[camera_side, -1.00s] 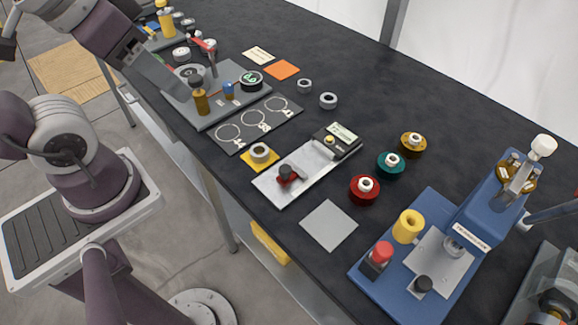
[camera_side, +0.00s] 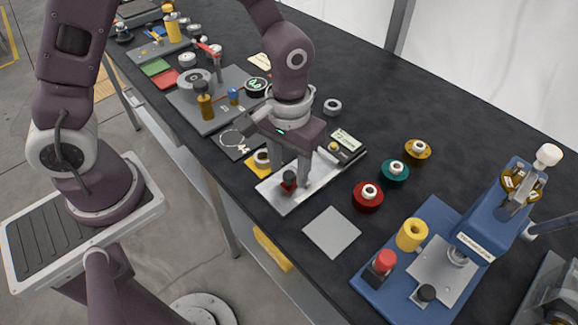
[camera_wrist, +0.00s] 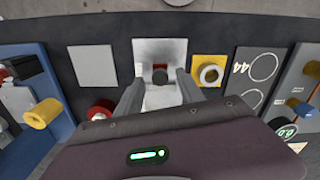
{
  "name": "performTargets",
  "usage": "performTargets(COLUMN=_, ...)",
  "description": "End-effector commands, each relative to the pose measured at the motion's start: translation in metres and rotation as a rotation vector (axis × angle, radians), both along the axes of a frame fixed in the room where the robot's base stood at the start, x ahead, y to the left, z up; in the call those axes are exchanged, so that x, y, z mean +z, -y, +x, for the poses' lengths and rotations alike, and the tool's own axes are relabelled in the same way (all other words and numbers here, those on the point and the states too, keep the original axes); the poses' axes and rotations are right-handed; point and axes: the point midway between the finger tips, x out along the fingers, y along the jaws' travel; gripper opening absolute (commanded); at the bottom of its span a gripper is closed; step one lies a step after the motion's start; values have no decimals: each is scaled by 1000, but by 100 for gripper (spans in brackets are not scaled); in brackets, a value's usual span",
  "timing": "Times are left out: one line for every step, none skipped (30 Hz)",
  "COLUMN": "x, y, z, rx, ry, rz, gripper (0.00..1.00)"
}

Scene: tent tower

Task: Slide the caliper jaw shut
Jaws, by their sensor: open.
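The caliper is a flat silver plate (camera_side: 285,203) with a dark readout block (camera_side: 346,146) at its far end. The knob (camera_wrist: 160,72) also shows in the wrist view, on the silver plate (camera_wrist: 160,46). My gripper (camera_side: 288,174) points down over the plate with its fingers apart and empty. In the wrist view my gripper (camera_wrist: 159,76) has one finger on each side of the knob's line. I cannot tell whether a finger touches it. The gripper body partly hides the plate.
A metal ring on a yellow pad (camera_side: 255,168) sits close left of the fingers. Red (camera_side: 368,196), teal (camera_side: 395,172) and amber (camera_side: 418,151) spools stand to the right. A blue fixture (camera_side: 385,285) stands at the front right. A bare grey square (camera_side: 332,232) lies in front.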

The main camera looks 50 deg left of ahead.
Motion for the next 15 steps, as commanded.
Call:
performTargets(x=-3, y=0, z=0, rx=0, ry=-1, rz=1, gripper=45)
performTargets(x=-5, y=0, z=0, rx=0, ry=-1, rz=0, gripper=45)
performTargets(x=-6, y=0, z=0, rx=0, ry=0, rz=0, gripper=45)
performTargets(x=-6, y=0, z=0, rx=0, ry=0, rz=0, gripper=45)
performTargets(x=-6, y=0, z=0, rx=0, ry=0, rz=-1, gripper=45)
performTargets(x=-6, y=0, z=0, rx=0, ry=1, rz=-1, gripper=45)
performTargets(x=-6, y=0, z=0, rx=0, ry=1, rz=-1, gripper=45)
performTargets(x=-6, y=0, z=0, rx=0, ry=1, rz=-1, gripper=45)
performTargets(x=-6, y=0, z=0, rx=0, ry=1, rz=-1, gripper=43)
performTargets(x=-6, y=0, z=0, rx=0, ry=1, rz=-1, gripper=37)
performTargets(x=-6, y=0, z=0, rx=0, ry=1, rz=-1, gripper=31)
performTargets(x=-6, y=0, z=0, rx=0, ry=0, rz=-1, gripper=23)
performTargets(x=-5, y=0, z=0, rx=0, ry=0, rz=0, gripper=17)
performTargets(x=-5, y=0, z=0, rx=0, ry=0, rz=0, gripper=12)
performTargets(x=-5, y=0, z=0, rx=0, ry=0, rz=0, gripper=4)
